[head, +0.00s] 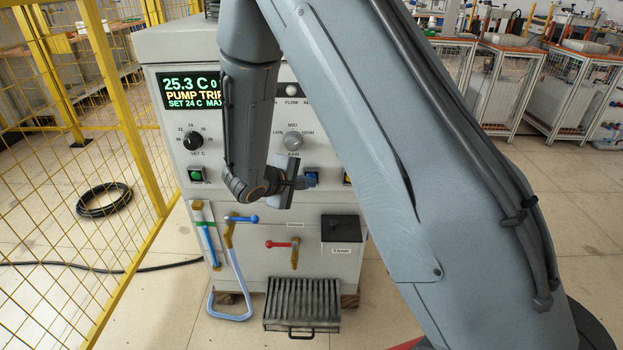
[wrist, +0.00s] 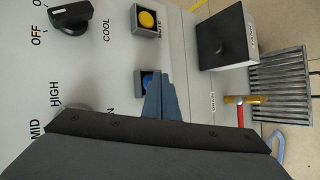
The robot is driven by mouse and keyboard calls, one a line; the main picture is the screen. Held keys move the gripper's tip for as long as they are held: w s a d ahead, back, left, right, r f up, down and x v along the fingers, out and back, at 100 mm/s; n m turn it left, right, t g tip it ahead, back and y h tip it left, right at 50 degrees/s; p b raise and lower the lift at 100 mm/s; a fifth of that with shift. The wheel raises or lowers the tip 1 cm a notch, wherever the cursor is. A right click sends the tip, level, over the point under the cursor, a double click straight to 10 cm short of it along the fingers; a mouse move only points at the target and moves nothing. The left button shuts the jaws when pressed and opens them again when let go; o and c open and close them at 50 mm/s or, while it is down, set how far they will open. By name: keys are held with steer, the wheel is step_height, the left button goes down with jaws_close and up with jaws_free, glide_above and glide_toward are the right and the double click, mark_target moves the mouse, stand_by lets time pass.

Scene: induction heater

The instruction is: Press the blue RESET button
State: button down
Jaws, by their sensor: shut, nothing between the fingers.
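The blue button (head: 312,176) sits in a dark square frame on the front panel of the grey machine. In the wrist view the blue button (wrist: 146,79) is partly covered by my finger tips, and its label is hidden. My gripper (head: 304,183) is shut and empty, right in front of the panel at the blue button. In the wrist view the closed tips of my gripper (wrist: 158,76) overlap the button's frame. I cannot tell whether they touch the button.
A yellow button (wrist: 147,19) labelled MUTE is beside the blue one, and a green button (head: 196,175) is further left. Knobs, a display (head: 192,90) reading PUMP TRIP, a black box (head: 340,229) and valve handles are around. A yellow fence (head: 130,120) stands at left.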

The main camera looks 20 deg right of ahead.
steer(key=shift+w+d, duration=0.1)
steer(key=shift+w, duration=0.3)
stand_by(0.5)
steer(key=shift+s, duration=0.1)
steer(key=shift+s+a+b, duration=0.3)
steer(key=shift+s+b, duration=0.05)
steer(key=shift+s, duration=0.4)
steer(key=shift+s+a, duration=0.25)
steer(key=shift+s, duration=0.55)
steer(key=shift+s+a, duration=0.25)
steer(key=shift+s, duration=0.55)
steer(key=shift+s+a, duration=0.25)
steer(key=shift+s, duration=0.55)
steer(key=s+a, duration=0.3)
steer(key=s, duration=0.7)
steer(key=shift+s+a+b, duration=0.2)
steer(key=shift+s+b, duration=0.05)
steer(key=shift+b, duration=0.15)
